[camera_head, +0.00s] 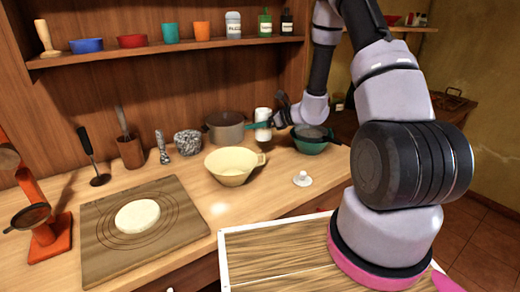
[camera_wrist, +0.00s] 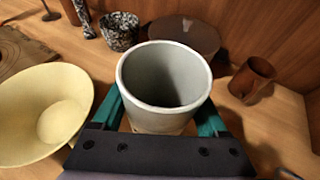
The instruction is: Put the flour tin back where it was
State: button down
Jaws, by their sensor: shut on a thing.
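My gripper (camera_wrist: 163,112) is shut on a white, open-topped cylindrical tin (camera_wrist: 164,78), with one teal finger on each side. The tin is upright and looks hollow, with no lid on it. In the head view, the tin (camera_head: 263,119) is between the pot and my forearm, at the back of the counter. No label on it can be read, and I cannot tell whether its base touches the counter. A small white lid-like disc with a knob (camera_head: 302,180) lies near the counter's front edge.
A cream bowl (camera_head: 230,168) stands in front of the tin, a pot (camera_head: 226,129) to its left and a green bowl (camera_head: 312,146) to its right. A brown cup (camera_wrist: 253,78) is nearby. The shelf (camera_head: 150,53) above holds bowls, cups and a labelled jar (camera_head: 233,25).

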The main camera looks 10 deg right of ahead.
notch_tip(320, 180, down, 8)
jog(key=shift+r, duration=0.2)
jog(key=shift+d+f, duration=0.1)
